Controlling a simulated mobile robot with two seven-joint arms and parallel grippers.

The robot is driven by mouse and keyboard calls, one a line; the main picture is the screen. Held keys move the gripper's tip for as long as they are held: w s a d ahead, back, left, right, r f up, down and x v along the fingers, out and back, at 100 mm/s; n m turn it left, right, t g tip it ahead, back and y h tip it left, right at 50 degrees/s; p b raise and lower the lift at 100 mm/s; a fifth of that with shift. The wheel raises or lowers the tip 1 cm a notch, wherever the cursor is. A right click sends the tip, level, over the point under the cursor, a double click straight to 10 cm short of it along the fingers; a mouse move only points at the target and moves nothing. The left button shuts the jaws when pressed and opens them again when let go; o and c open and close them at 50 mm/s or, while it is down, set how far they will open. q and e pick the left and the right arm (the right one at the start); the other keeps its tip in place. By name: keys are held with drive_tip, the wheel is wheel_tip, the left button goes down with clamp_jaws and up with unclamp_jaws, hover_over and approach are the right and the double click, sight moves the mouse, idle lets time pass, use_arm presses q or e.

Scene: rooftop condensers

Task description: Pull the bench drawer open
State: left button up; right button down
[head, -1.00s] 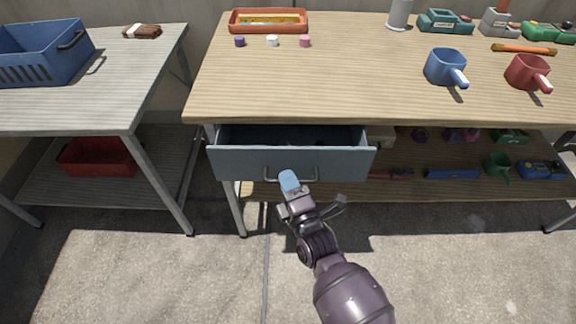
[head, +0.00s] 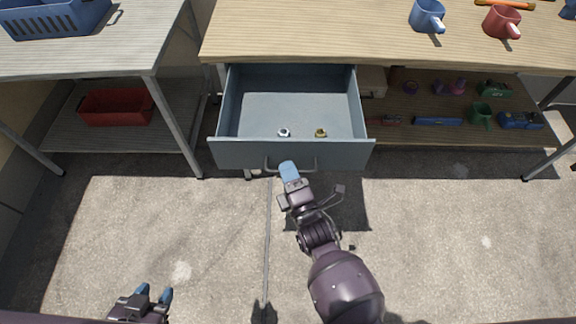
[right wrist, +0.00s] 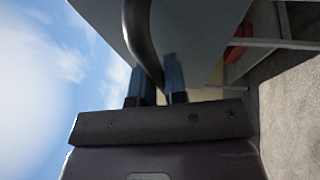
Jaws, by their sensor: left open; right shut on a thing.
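The grey-blue bench drawer (head: 230,153) is pulled far out from under the wooden bench (head: 300,30) in the head view. Its inside shows, with a silver nut-like piece (head: 284,132) and a brass-coloured one (head: 321,132) on its floor. My right gripper (head: 289,170) is at the front of the drawer, shut on the drawer's bar handle (head: 313,165). In the right wrist view, the dark handle (right wrist: 140,35) passes between the blue fingers (right wrist: 157,85). My left gripper (head: 154,295) is open and empty, low at the left, away from the bench.
A grey side table (head: 100,60) stands at the left with a blue basket (head: 50,22) on top and a red bin (head: 117,107) on its shelf. A blue mug (head: 425,14) and red mug (head: 500,22) stand on the bench. The concrete floor in front is clear.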

drive_tip(key=shift+s, duration=0.15)
drive_tip(key=c, duration=1.2)
unclamp_jaws()
